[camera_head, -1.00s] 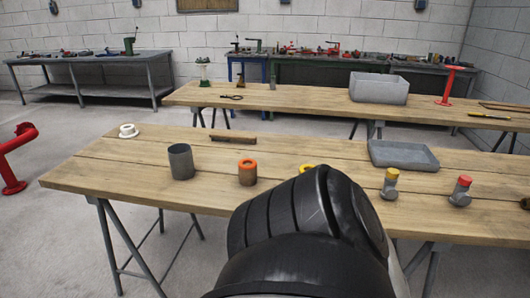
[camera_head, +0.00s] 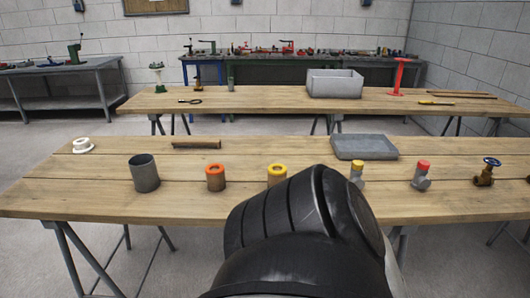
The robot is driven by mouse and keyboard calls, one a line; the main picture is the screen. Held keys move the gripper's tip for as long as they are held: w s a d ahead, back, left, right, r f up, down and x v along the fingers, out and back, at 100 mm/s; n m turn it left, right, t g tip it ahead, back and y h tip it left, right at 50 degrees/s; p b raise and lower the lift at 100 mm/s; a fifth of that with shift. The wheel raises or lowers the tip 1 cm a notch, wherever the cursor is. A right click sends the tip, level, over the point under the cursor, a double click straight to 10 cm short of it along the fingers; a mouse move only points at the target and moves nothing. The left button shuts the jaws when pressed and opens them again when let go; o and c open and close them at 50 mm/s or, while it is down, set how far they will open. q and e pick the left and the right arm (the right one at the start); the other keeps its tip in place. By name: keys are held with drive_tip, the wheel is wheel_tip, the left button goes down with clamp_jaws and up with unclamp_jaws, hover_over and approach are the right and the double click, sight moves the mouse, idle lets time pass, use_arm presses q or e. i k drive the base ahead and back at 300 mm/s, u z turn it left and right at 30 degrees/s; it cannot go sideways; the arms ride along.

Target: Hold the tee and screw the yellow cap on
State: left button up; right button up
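A small grey fitting with a yellow top (camera_head: 357,173) stands on the near table, partly hidden behind my dark arm link. A similar grey tee-like fitting with a red top (camera_head: 421,176) stands to its right. A short piece with a yellow ring-shaped top (camera_head: 277,173) stands left of my arm link, which covers part of it. I cannot tell which yellow part is the cap the task names. Neither gripper is in view; only my large black arm link fills the lower middle.
The near table (camera_head: 90,190) also holds a white ring (camera_head: 82,145), a grey cup (camera_head: 144,173), an orange-topped piece (camera_head: 215,177), a brown bar (camera_head: 196,144), a grey tray (camera_head: 363,147) and a blue-wheeled valve (camera_head: 486,172). A second table (camera_head: 270,102) with a grey bin (camera_head: 335,83) stands behind.

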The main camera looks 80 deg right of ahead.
sight(356, 176)
drive_tip(key=z, duration=2.6)
